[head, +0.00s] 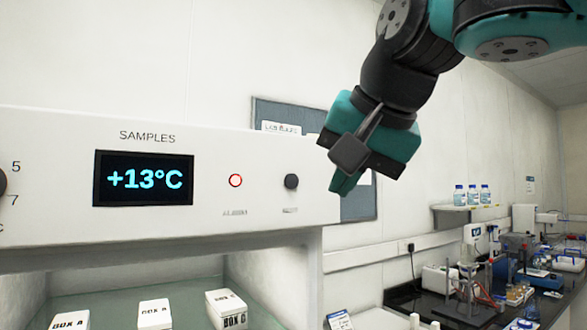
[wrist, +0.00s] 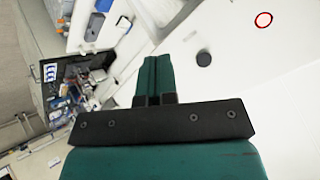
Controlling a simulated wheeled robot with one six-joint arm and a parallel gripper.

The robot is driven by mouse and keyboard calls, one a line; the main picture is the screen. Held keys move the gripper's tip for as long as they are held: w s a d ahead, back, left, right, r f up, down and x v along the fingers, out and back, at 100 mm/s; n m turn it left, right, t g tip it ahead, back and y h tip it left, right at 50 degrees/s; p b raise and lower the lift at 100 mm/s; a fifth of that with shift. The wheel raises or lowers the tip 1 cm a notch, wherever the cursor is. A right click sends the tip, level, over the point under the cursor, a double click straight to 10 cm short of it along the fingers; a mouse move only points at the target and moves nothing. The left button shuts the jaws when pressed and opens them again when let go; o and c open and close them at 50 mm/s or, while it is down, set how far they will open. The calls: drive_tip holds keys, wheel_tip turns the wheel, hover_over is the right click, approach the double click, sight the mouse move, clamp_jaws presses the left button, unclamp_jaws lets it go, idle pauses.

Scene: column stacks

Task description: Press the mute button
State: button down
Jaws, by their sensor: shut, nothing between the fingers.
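A dark round button (head: 291,181) sits on the white panel of the samples unit, with a small label under it too blurred to read. It also shows in the wrist view (wrist: 203,58), to the right of my fingers. Left of it is a red-ringed alarm lamp (head: 235,180), also in the wrist view (wrist: 263,20). My gripper (head: 343,184) is shut and empty, to the right of the button and apart from it. Its closed teal fingers show in the wrist view (wrist: 153,75).
A display (head: 143,179) reads +13°C. White boxes (head: 226,308) stand on the shelf below the panel. A notice board (head: 358,202) hangs on the wall behind my gripper. A cluttered dark bench (head: 455,310) is at the right.

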sight(292, 181)
drive_tip(key=shift+w, duration=0.1)
drive_tip(key=shift+w+a+p, duration=0.65)
drive_tip(key=shift+w+a, duration=0.15)
drive_tip(key=shift+w, duration=0.4)
drive_tip(key=shift+w+a+p, duration=0.6)
drive_tip(key=shift+w+a, duration=0.25)
drive_tip(key=shift+w, duration=0.35)
drive_tip(key=shift+w+a+p, duration=0.65)
drive_tip(key=shift+w+a, duration=0.15)
drive_tip(key=shift+w, duration=0.4)
drive_tip(key=shift+w+a, duration=0.2)
drive_tip(key=shift+w, duration=0.1)
drive_tip(key=shift+w+a+p, duration=0.2)
drive_tip(key=shift+w+p, duration=0.1)
drive_tip(key=shift+p, duration=0.2)
idle(0.3)
drive_tip(key=shift+s+d+b, duration=0.4)
drive_tip(key=shift+s+b, duration=0.1)
drive_tip(key=shift+s, duration=0.15)
drive_tip(key=shift+s+f, duration=0.1)
